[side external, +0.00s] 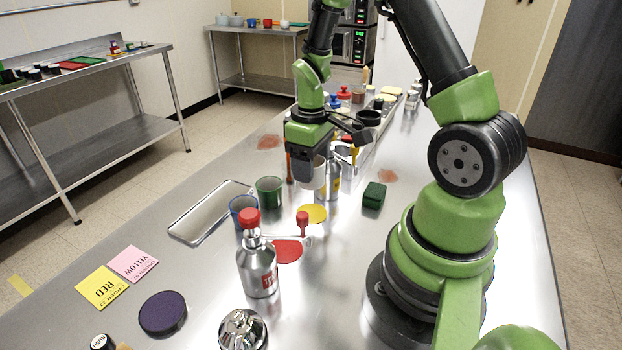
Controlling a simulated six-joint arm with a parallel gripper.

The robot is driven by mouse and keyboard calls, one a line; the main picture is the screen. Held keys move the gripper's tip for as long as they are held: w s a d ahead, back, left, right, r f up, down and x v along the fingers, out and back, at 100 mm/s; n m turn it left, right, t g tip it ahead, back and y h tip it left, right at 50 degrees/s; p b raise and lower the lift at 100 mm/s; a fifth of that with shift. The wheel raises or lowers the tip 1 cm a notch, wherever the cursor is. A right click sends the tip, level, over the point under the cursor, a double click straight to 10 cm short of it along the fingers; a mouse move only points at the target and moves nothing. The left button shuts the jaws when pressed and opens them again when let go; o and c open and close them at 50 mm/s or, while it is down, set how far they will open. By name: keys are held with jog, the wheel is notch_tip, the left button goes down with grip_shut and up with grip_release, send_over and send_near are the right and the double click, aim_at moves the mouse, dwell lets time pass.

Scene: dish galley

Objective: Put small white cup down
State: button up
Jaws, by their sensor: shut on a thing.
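My gripper (307,168) points down over the middle of the steel table and is shut on the small white cup (319,180). The cup is partly hidden behind the dark finger. It looks upright, and I cannot tell whether its base touches the table.
A green cup (269,191) and a blue cup (243,209) stand left of my gripper, beside an empty metal tray (208,213). Clutter crowds the far end.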

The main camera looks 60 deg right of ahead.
notch_tip(320, 180, up, 2)
jog(key=shift+w+r, duration=0.1)
jog(key=shift+w, duration=0.25)
jog(key=w, duration=0.3)
jog(key=w+a, duration=0.1)
jog(key=w, duration=0.3)
jog(key=w+a, duration=0.1)
jog(key=w, duration=0.2)
jog(key=shift+w+a, duration=0.2)
jog(key=shift+w, duration=0.2)
jog(key=w+a, duration=0.6)
jog(key=w, duration=0.2)
jog(key=shift+t, duration=0.4)
notch_tip(320, 180, down, 10)
jog(key=shift+s+r, duration=0.1)
jog(key=shift+r, duration=0.15)
jog(key=shift+f, duration=0.15)
jog(key=o, duration=1)
jog(key=shift+o, duration=0.2)
